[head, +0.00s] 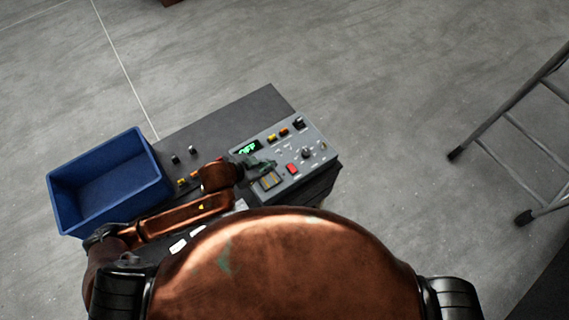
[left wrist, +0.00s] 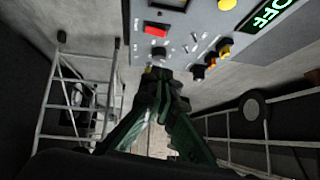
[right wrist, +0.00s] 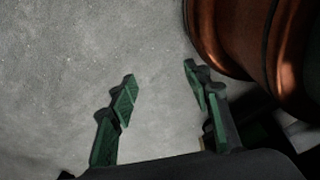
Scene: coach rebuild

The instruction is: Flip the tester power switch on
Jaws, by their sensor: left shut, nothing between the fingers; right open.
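The tester (head: 318,163) is a grey panel with a small display (head: 248,147) that reads OFF in green. A red switch (head: 292,169) sits on the panel; it also shows in the left wrist view (left wrist: 156,30). I cannot tell from its look which way it is set. My left gripper (head: 268,164) is shut and empty, its fingertips over the panel between the display and the red switch. In the left wrist view its green fingers (left wrist: 164,78) come together below the panel's controls. My right gripper (right wrist: 160,75) is open and empty over bare floor.
Orange and black knobs (head: 284,132) and a black dial (head: 306,153) crowd the panel near the red switch. A blue bin (head: 150,160) stands on the left of the dark bench (head: 225,115). A metal ladder frame (head: 510,110) stands at the right. The floor between is clear.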

